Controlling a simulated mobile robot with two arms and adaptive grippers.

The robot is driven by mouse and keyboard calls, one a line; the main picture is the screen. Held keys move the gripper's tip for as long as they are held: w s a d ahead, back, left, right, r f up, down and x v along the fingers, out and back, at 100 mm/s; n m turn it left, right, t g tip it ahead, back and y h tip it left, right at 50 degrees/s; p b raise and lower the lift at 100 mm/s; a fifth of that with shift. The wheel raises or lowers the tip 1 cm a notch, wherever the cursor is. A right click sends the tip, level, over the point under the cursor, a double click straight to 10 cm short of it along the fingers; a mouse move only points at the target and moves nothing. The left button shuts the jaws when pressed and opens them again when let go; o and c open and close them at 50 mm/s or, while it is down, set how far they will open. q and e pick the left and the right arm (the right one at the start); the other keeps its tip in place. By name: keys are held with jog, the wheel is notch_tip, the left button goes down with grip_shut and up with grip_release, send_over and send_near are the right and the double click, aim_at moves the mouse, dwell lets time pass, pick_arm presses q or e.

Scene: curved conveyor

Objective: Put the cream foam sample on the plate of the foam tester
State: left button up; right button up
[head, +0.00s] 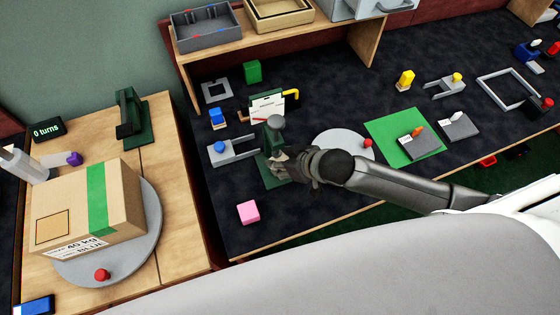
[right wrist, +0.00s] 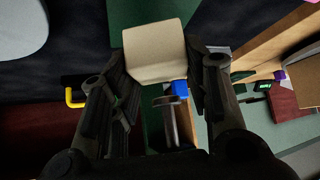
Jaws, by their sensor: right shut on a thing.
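The cream foam sample (right wrist: 155,52) shows in the right wrist view between the fingers of my right gripper (right wrist: 160,72). In the head view my right gripper (head: 276,163) is at the foam tester (head: 274,124), which has a green base and a grey rounded top. The gripper and arm hide the sample there, and most of the tester's plate. In the right wrist view a green part of the tester (right wrist: 140,12) lies behind the sample. I cannot tell whether the sample touches the plate. My left gripper is out of view.
A pink cube (head: 248,212) lies in front of the tester. A clamp with a blue knob (head: 220,147) stands close on its left. A grey disc (head: 344,143) and a green mat (head: 382,124) lie to the right. Bare dark bench is around the pink cube.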

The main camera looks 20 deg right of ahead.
jog(key=shift+w+a, duration=0.3)
jog(key=shift+w, duration=0.3)
jog(key=shift+f+p, duration=0.3)
jog(key=shift+f, duration=1.5)
jog(key=o, duration=0.7)
jog(key=shift+f, duration=0.1)
jog(key=shift+o, duration=0.2)
jog(key=v, duration=1.2)
